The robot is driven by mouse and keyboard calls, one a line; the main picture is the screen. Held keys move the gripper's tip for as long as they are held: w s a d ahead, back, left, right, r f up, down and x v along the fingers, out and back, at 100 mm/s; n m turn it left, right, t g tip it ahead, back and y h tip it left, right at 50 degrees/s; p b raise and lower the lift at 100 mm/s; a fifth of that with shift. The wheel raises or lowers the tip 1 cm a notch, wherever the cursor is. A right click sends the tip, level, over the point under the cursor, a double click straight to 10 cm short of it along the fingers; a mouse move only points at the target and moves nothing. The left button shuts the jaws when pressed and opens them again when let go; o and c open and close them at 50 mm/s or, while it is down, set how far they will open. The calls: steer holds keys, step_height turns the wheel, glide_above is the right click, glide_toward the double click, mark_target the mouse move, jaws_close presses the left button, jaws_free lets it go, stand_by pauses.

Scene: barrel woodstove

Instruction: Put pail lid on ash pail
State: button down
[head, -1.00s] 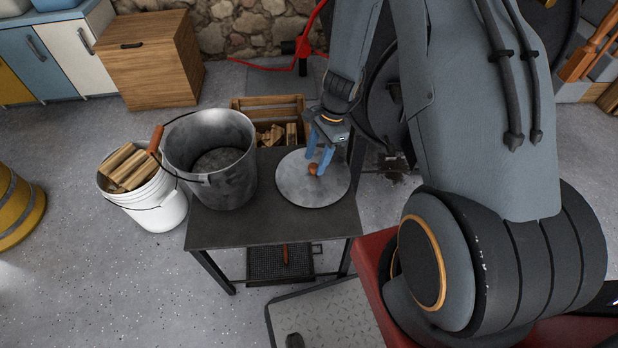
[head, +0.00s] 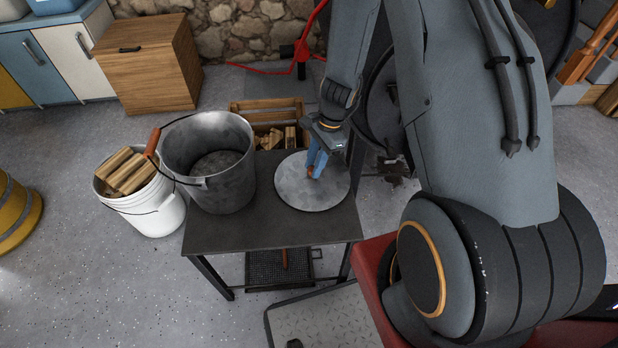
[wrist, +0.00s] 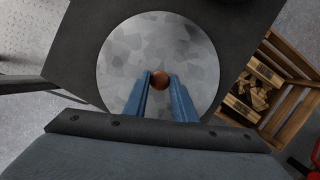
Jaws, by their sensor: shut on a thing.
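The pail lid (head: 298,187) is a round, flat grey metal disc with a small reddish-brown knob at its middle. It lies on the right part of the dark table, and it also shows in the wrist view (wrist: 190,45). My gripper (head: 315,168) points down at the lid with its blue fingers on both sides of the knob, shut on it. In the wrist view the knob (wrist: 160,80) sits between the fingertips. The ash pail (head: 222,195) is a grey metal bucket standing open and upright on the table, left of the lid. Its wire handle has a reddish-brown grip (head: 153,142).
The dark table (head: 262,236) has bare room in front of the lid. A white bucket of split wood (head: 160,212) stands on the floor at left. A wooden crate with firewood (head: 265,110) stands behind the table. A red wall-side bar (head: 262,68) is farther back.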

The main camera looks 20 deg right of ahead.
steer(key=shift+r+p, duration=1)
steer(key=shift+r, duration=0.1)
steer(key=shift+r+p, duration=2.05)
steer(key=shift+r, duration=0.35)
